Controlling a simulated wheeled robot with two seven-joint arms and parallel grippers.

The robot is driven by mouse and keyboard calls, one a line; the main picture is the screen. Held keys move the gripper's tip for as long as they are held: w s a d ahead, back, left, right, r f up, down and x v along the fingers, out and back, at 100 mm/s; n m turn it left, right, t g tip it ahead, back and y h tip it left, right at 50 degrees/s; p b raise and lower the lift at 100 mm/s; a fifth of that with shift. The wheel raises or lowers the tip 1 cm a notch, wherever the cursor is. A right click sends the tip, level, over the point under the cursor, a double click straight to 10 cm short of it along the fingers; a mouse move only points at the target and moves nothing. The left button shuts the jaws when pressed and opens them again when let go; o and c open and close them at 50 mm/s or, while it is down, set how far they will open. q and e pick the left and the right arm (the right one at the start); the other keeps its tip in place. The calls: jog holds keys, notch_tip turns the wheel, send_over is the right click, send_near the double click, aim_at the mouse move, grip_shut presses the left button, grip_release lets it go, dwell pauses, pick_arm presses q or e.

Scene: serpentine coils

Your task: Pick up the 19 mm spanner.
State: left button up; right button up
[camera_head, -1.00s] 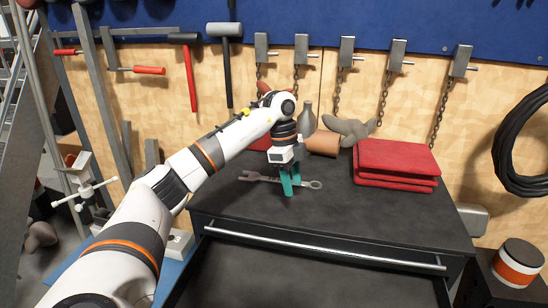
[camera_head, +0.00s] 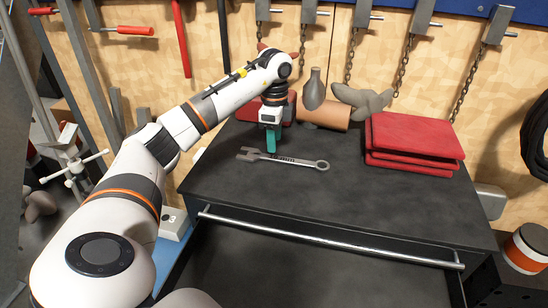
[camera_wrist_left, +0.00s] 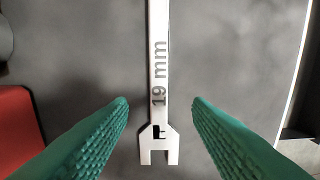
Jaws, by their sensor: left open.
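The 19 mm spanner (camera_head: 290,160) lies flat on the dark cabinet top (camera_head: 345,200), its open jaw to the left and its ring end to the right. In the left wrist view the spanner (camera_wrist_left: 159,60) shows its "19 mm" marking, with the open jaw near the bottom. My left gripper (camera_head: 271,150) points down just behind the spanner's handle near the open-jaw end. In the left wrist view its two green fingers (camera_wrist_left: 160,103) are open, one on each side of the spanner, with nothing between them gripped. My right gripper is not in view.
Folded red cloths (camera_head: 415,145) lie at the right of the top. A grey bottle (camera_head: 314,90), a brown cylinder (camera_head: 325,115) and grey gloves (camera_head: 362,101) stand or lie at the back.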

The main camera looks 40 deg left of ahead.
aim_at(274, 157)
pick_arm(q)
jog(key=shift+f+p, duration=0.55)
jog(key=shift+f, duration=1.85)
jog(key=shift+f, duration=0.1)
grip_shut()
